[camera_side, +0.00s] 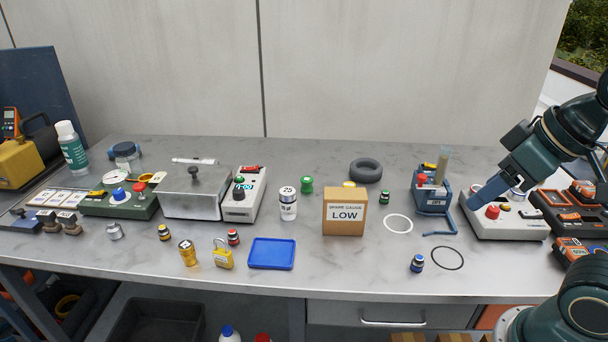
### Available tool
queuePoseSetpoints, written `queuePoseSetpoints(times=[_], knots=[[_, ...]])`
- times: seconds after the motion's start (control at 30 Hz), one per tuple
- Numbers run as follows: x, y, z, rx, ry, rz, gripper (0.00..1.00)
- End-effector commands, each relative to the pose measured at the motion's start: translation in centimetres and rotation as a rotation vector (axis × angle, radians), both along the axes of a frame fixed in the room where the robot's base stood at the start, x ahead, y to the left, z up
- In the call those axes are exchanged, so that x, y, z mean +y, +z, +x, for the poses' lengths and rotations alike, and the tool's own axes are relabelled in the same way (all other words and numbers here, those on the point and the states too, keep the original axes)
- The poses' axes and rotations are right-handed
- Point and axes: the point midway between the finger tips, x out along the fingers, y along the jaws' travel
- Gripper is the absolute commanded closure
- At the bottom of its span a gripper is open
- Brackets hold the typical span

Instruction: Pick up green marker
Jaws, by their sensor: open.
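A small green knob-shaped piece (306,185) stands upright on the grey bench near the middle, behind and right of a white jar labelled 25 (288,205). It is the plainest green piece that could be the marker; no label on it can be read. The gap between the fingers is hard to see from this side.
A cardboard box marked LOW (344,212) stands right of the green piece. A blue stand with a tube (435,195) and the white control box (505,222) are near my gripper. A blue tray (271,254) lies in front. The bench between holds rings and small pieces.

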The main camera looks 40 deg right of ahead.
Motion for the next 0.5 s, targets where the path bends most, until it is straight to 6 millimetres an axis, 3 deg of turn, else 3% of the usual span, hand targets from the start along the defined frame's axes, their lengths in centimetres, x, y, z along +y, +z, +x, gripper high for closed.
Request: queuePoseSetpoints(times=[0.27,0.5], knots=[[0.0,0.4,0.6,0.002,0.006,-0.002,0.43],[0.1,1.7,3.8,0.014,0.036,-0.009,0.43]])
